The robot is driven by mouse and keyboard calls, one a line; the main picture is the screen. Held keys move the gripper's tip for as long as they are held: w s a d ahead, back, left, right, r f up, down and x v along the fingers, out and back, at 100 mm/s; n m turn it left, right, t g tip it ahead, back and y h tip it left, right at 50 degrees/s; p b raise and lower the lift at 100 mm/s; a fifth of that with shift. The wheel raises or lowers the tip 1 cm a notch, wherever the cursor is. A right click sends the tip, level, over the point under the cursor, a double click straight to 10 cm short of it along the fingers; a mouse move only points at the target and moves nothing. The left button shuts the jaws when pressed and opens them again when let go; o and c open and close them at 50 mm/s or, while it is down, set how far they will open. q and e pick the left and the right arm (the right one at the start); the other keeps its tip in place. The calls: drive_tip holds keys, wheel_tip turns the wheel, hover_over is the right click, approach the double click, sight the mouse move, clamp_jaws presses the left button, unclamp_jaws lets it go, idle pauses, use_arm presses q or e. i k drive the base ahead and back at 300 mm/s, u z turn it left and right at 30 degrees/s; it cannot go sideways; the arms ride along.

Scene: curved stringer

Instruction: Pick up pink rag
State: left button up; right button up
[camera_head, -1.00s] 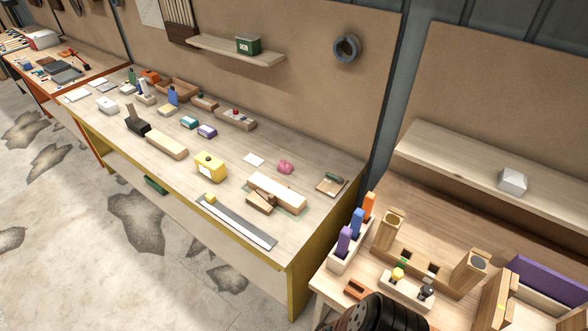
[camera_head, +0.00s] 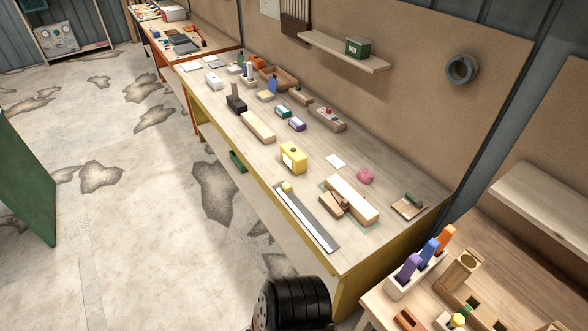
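The pink rag (camera_head: 365,176) is a small crumpled lump on the long yellow-edged workbench (camera_head: 318,252). It lies toward the back right of the bench, behind a pale wooden block (camera_head: 352,198) and apart from it. Neither of my grippers is in view. A black ribbed part of my own body shows at the bottom centre, in front of the bench.
A second bench (camera_head: 377,297) with a tool holder stands at the lower right. Open cracked floor (camera_head: 135,240) lies left of the workbench.

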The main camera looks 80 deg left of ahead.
sight(365, 175)
drive_tip(key=u, duration=2.15)
